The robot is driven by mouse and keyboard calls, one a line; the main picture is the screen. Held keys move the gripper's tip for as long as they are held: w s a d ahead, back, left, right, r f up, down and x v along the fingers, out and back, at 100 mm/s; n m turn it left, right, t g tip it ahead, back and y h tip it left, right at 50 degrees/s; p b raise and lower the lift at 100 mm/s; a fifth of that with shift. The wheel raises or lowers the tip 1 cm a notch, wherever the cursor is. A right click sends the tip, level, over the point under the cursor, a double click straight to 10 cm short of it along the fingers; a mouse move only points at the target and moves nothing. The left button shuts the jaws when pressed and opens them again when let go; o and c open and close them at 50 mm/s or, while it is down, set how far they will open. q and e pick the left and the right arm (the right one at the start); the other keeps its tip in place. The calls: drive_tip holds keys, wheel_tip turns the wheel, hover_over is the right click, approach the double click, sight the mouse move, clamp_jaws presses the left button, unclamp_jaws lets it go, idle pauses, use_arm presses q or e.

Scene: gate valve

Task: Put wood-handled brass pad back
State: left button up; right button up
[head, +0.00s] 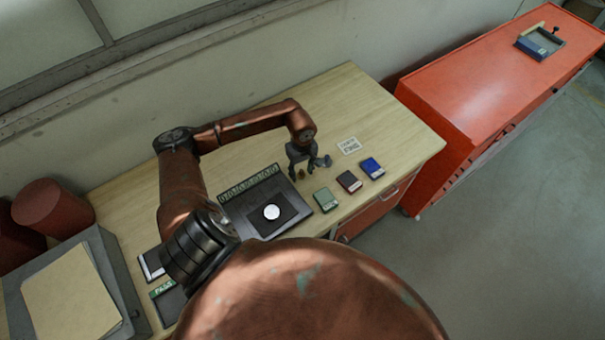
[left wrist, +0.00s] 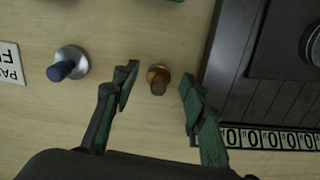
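The wood-handled brass pad (left wrist: 158,80) stands upright on the wooden bench top, a small round brass base with a brown handle. It also shows in the head view (head: 301,173) under my left gripper. My left gripper (head: 302,167) is open and points down over it. In the left wrist view the two fingers of the left gripper (left wrist: 160,84) lie on either side of the pad, with gaps on both sides. I cannot tell how far the fingertips are above the bench. My right gripper is in neither view.
A blue-handled metal pad (left wrist: 68,63) stands beside the left finger. A dark tray (head: 236,205) with a white disc (head: 272,212) lies near the gripper. Green (head: 326,200), dark red (head: 349,181) and blue (head: 372,168) boxes line the front edge. A red cabinet (head: 470,90) stands right.

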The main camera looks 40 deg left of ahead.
sight(302, 172)
use_arm(q)
wheel_tip(302, 172, up, 10)
drive_tip(key=b, duration=0.2)
drive_tip(key=shift+f+b, duration=0.15)
drive_tip(key=shift+b, duration=0.15)
drive_tip(key=shift+r, duration=0.7)
